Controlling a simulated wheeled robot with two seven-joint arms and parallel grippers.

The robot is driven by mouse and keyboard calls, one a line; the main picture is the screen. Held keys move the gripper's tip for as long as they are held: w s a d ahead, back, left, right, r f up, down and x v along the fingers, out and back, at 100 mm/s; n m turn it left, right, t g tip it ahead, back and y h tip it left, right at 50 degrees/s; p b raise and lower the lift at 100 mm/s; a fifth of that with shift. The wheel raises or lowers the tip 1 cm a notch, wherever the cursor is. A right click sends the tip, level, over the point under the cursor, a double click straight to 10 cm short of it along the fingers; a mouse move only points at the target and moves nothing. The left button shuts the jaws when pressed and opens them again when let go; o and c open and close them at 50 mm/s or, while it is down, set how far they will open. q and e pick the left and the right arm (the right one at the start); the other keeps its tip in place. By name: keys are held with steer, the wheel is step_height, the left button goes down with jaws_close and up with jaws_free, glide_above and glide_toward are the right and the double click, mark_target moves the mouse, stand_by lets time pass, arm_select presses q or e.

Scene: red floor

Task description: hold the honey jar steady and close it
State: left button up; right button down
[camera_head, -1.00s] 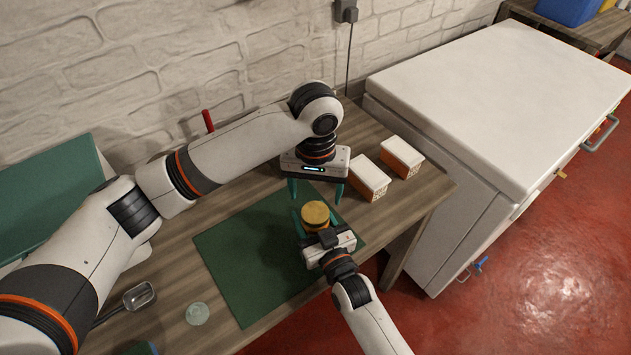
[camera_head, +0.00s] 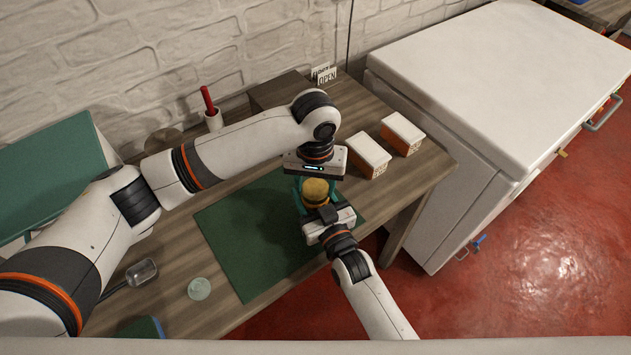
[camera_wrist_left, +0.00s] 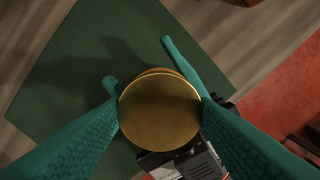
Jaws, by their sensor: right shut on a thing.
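The honey jar (camera_head: 315,203) stands upright near the right edge of the green mat (camera_head: 236,275), with a round gold lid (camera_head: 315,188) on top. The lid also shows from above in the left wrist view (camera_wrist_left: 160,112). My right gripper (camera_head: 318,207) is shut on the jar from the front, below the lid. My left gripper (camera_head: 316,182) points down over the jar. Its teal fingers lie on either side of the lid, at its edges; whether they press on it I cannot tell. The lid hides most of the jar from above.
Two white-topped boxes (camera_head: 367,155) (camera_head: 402,134) stand close to the right. A glass disc (camera_head: 199,288) and a metal scoop (camera_head: 141,272) lie at the front left. A white chest freezer (camera_head: 500,90) stands right of the wooden table. A red-handled tool (camera_head: 208,100) stands in a cup behind.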

arm_select(q)
steer(key=shift+c, duration=0.9)
steer(key=m, duration=0.7)
steer(key=shift+m, duration=0.4)
steer(key=m, duration=0.6)
steer(key=shift+m, duration=0.4)
steer(key=o, duration=1)
steer(key=shift+o, duration=0.7)
steer(key=shift+s+d, duration=0.1)
step_height(320, 180, up, 12)
steer(key=shift+w, duration=0.2)
arm_select(e)
steer(key=shift+f, duration=0.15)
